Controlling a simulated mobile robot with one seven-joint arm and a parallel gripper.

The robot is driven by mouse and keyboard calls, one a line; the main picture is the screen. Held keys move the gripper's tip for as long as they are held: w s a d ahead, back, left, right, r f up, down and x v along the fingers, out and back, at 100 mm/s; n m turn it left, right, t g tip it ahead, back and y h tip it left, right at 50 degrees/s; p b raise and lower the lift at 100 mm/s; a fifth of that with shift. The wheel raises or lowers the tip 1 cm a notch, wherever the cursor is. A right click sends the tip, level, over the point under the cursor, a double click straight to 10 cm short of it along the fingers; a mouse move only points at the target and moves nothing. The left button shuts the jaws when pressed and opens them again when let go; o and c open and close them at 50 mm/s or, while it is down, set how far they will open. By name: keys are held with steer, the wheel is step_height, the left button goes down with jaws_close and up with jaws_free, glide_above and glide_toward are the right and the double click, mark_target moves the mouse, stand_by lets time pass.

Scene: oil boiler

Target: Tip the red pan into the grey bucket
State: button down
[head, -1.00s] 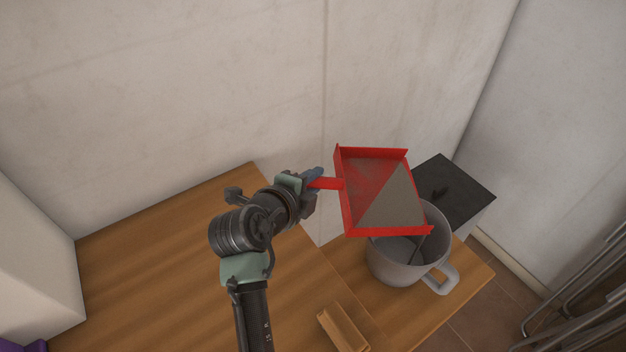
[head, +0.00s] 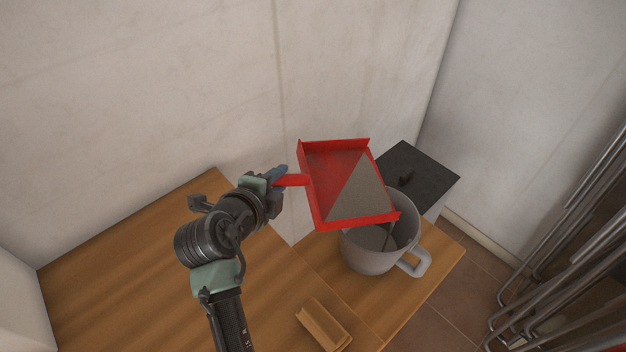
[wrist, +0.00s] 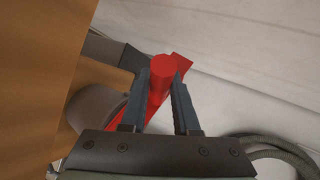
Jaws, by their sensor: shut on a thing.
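The red pan (head: 318,180) is a shallow tray with raised walls. It is held in the air above the grey bucket (head: 368,258) and covers the back left part of its mouth. A grey-brown triangular patch lies on the pan's floor. I cannot tell whether it is loose stuff. My gripper (head: 279,178) is shut on the red handle (head: 294,180) to the left of the pan. In the wrist view, the fingers (wrist: 161,95) are either side of the round red handle end (wrist: 170,67). The bucket stands upright on the wooden top, its handle to the right.
A dark-topped box (head: 420,175) stands behind the bucket. A small wooden block (head: 322,325) lies in front, on the wooden table (head: 120,270). The wall (head: 140,90) is close behind. Metal tubes (head: 570,220) stand at the far right. The table's left part is clear.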

steer(key=shift+s+d+r, duration=0.1)
steer(key=shift+s+r, duration=0.05)
steer(key=shift+r, duration=0.45)
steer(key=shift+d+r+m, duration=0.1)
steer(key=shift+r+m, duration=0.05)
steer(key=shift+m, duration=0.15)
steer(key=shift+s+d+r+t, duration=0.1)
steer(key=shift+s+r+t, duration=0.05)
steer(key=shift+r+t, duration=0.2)
steer(key=shift+r+y, duration=0.15)
steer(key=shift+y, duration=0.25)
steer(key=shift+s+d+r+m+b, duration=0.15)
steer(key=shift+d+r+m+b, duration=0.1)
steer(key=shift+r+m+b, duration=0.15)
stand_by(0.4)
steer(key=shift+s+d+r, duration=0.15)
steer(key=shift+r, duration=0.15)
steer(key=shift+d+r+m+t, duration=0.1)
steer(key=shift+r+m+t, duration=0.15)
steer(key=shift+m+t, duration=0.1)
steer(key=shift+s+r, duration=0.1)
stand_by(0.5)
